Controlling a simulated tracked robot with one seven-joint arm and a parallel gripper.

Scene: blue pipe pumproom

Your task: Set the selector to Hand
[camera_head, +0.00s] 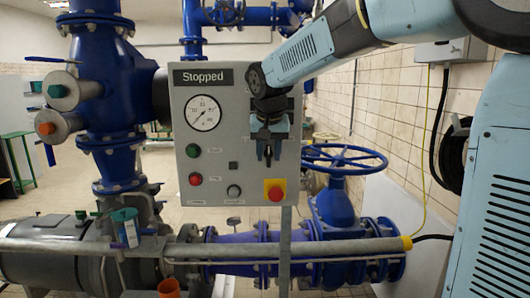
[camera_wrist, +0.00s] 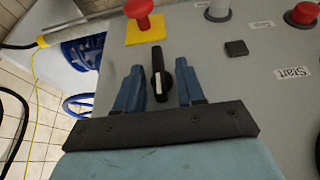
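The selector (camera_wrist: 157,72) is a black knob with a white mark, on a grey control panel (camera_head: 222,105). In the wrist view it stands between my two blue fingers, its long side nearly upright in the picture. My gripper (camera_wrist: 160,86) is open, one finger on each side, with visible gaps to the knob. In the head view my gripper (camera_head: 268,152) is at the panel's right side and covers the selector. No Hand label is readable in either view.
A red emergency-stop button (camera_head: 275,191) on a yellow plate sits just below my gripper. The green button (camera_head: 193,150), red button (camera_head: 195,179) and gauge (camera_head: 203,113) are to the left. The display (camera_head: 203,77) reads "Stopped". A blue handwheel (camera_head: 345,158) is right of the panel.

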